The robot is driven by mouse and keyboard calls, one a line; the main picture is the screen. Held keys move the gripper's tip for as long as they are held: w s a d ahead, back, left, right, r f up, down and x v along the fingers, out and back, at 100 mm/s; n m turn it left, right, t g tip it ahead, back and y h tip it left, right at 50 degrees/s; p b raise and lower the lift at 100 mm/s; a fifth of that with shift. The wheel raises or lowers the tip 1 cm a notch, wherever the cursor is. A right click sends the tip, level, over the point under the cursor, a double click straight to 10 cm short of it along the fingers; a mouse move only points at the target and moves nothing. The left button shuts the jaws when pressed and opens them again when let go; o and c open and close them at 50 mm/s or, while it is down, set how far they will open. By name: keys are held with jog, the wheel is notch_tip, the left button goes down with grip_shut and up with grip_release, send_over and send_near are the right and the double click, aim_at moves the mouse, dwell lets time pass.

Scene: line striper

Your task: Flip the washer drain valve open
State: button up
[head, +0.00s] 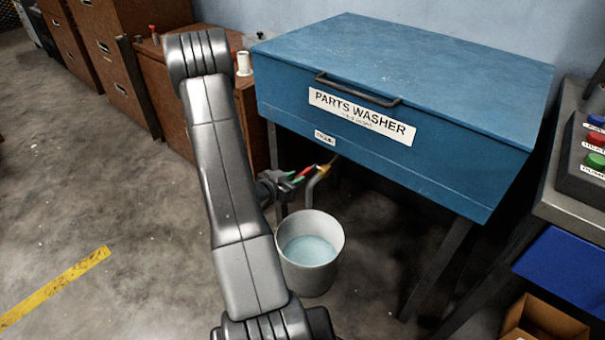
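The blue parts washer (400,75) stands against the wall on dark legs, its lid closed. Under its front edge is the drain valve, a brass-coloured fitting (323,170) on a bent grey pipe (312,188). A small red lever (305,171) shows at the fitting's left, with a bit of green beside it. My gripper (286,180) is at the left of the valve, its tip at or very near the lever. Whether it touches the lever, and whether its fingers are open or shut, is too small to tell. A bucket (310,280) holding pale blue liquid stands on the floor below the pipe.
Brown cabinets (130,70) stand at the back left. A bench with a button box (585,160) is at the right, with a blue bin (565,265) and an open cardboard box (543,325) below. The floor at the left is clear, with a yellow line (55,288).

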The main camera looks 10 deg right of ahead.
aim_at(305, 174)
jog(key=v, duration=0.8)
jog(key=shift+p, duration=0.4)
jog(key=b+x, duration=0.2)
jog(key=x, duration=1.2)
jog(key=shift+s+a, duration=0.1)
